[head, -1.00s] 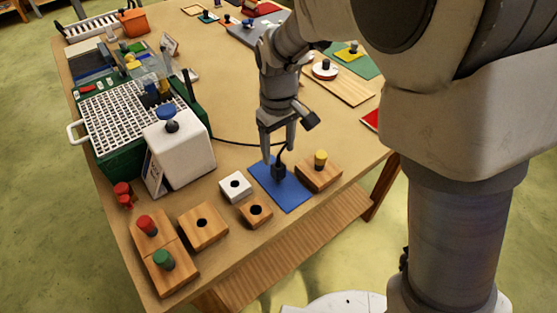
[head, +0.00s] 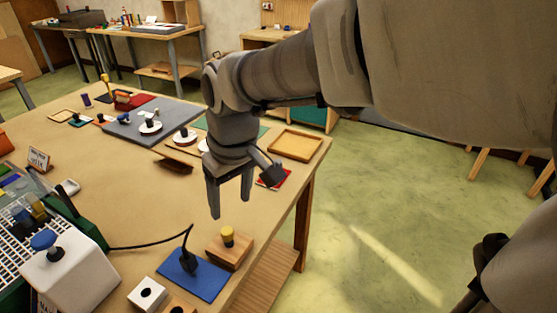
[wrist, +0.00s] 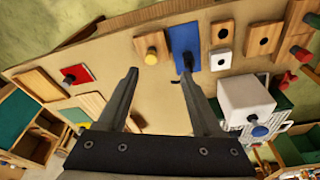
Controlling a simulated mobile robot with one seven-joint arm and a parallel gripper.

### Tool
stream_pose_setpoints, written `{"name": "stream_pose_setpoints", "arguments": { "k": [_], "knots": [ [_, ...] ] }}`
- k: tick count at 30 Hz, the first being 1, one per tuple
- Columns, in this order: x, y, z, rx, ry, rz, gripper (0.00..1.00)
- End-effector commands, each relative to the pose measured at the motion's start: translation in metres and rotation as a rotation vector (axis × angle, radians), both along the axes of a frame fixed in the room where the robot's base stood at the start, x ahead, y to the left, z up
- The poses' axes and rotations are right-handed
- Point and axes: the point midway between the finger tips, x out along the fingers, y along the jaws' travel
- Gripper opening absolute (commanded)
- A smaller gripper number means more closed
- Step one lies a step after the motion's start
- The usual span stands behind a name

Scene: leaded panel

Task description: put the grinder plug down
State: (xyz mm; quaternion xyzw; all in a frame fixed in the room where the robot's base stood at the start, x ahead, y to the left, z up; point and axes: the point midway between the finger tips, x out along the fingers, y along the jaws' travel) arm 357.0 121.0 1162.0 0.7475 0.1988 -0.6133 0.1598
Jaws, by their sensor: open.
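The grinder plug (head: 190,261) is black and stands on a blue mat (head: 207,284) near the table's front edge. Its black cord rises from its top and runs left towards the green grinder. In the wrist view the blue mat (wrist: 185,38) is at the top, beyond my fingertips, with the plug (wrist: 187,60) at its lower edge. My gripper (head: 229,208) is open and empty, above the table and behind the mat in the head view, apart from the plug. It also shows in the wrist view (wrist: 160,85) with nothing between its fingers.
A wooden block with a yellow knob (head: 228,238) stands right beside the mat. A white block with a hole (head: 147,293) is at its left. The white box with a blue knob (head: 72,275) stands further left. The table's middle (head: 140,190) is mostly clear.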

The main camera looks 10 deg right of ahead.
Motion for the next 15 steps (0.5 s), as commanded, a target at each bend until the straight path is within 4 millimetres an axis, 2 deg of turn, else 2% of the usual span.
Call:
{"name": "stream_pose_setpoints", "arguments": {
  "k": [1, 6, 12, 15],
  "knots": [
    [-0.01, -0.018, 0.01, 0.016, -0.031, -0.054, 0.67],
    [-0.044, -0.063, 0.029, 0.05, -0.12, -0.22, 0.67],
    [-0.084, -0.102, 0.035, 0.069, -0.221, -0.398, 0.67],
    [-0.098, -0.113, 0.034, 0.071, -0.257, -0.459, 0.67]
  ]
}}
